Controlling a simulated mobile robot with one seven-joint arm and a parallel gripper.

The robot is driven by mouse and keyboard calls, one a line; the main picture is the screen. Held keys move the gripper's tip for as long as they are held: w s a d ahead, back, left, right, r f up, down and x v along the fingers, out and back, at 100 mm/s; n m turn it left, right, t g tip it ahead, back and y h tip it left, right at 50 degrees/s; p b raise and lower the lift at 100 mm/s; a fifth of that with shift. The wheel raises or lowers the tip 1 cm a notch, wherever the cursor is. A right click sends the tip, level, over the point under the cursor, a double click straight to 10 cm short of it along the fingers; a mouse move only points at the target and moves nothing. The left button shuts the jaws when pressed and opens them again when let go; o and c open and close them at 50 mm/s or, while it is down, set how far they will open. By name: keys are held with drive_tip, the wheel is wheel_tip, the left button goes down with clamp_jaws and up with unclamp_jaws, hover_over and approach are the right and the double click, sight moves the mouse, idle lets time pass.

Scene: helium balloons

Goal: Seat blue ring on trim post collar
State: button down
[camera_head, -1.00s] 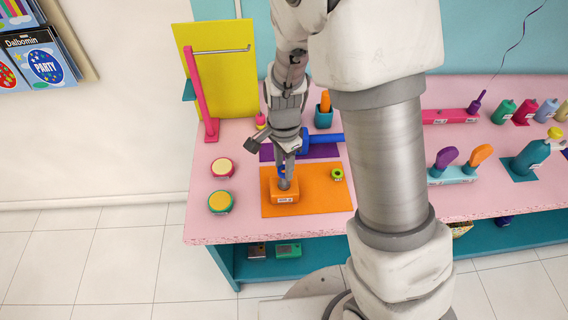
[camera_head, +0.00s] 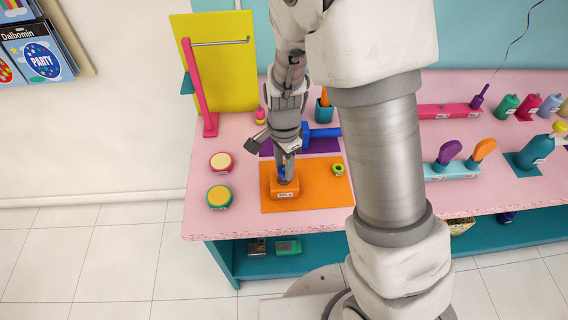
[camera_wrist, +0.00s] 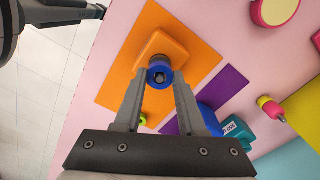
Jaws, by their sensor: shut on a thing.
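The blue ring (camera_wrist: 160,76) is between the fingertips of my gripper (camera_wrist: 161,83) in the wrist view, with a dark grey post end showing inside its hole. It lies over the orange block (camera_wrist: 153,47), the post's base. In the head view the blue ring (camera_head: 282,172) shows partly behind my gripper (camera_head: 286,171), just above the orange block (camera_head: 285,190). My gripper is shut on the ring. The fingers hide the post's lower part and collar, so I cannot tell whether the ring touches the collar.
The block stands on an orange mat (camera_head: 325,198). A small yellow-green ring-shaped piece (camera_head: 338,169) lies to its right. Two round tubs, one red (camera_head: 220,163) and one green (camera_head: 219,197), stand left. A blue cylinder (camera_head: 325,132) lies on the purple mat behind.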

drive_tip(key=shift+f+b, duration=0.5)
drive_tip(key=shift+f, duration=0.3)
drive_tip(key=shift+c, duration=2.1)
unclamp_jaws()
drive_tip(key=shift+r, duration=0.1)
wheel_tip(320, 180, up, 17)
drive_tip(key=p, duration=0.1)
drive_tip(key=shift+r, duration=0.15)
drive_tip(key=s+d+r+n+t, duration=0.2)
drive_tip(key=s+d+r+n, duration=0.3)
drive_tip(key=s+n, duration=0.1)
drive_tip(key=s+d+r+n+t, duration=0.3)
drive_tip(key=s+d+r+n, duration=0.2)
drive_tip(key=s, duration=0.4)
drive_tip(key=shift+n+t, duration=0.3)
drive_tip(key=shift+n, duration=0.2)
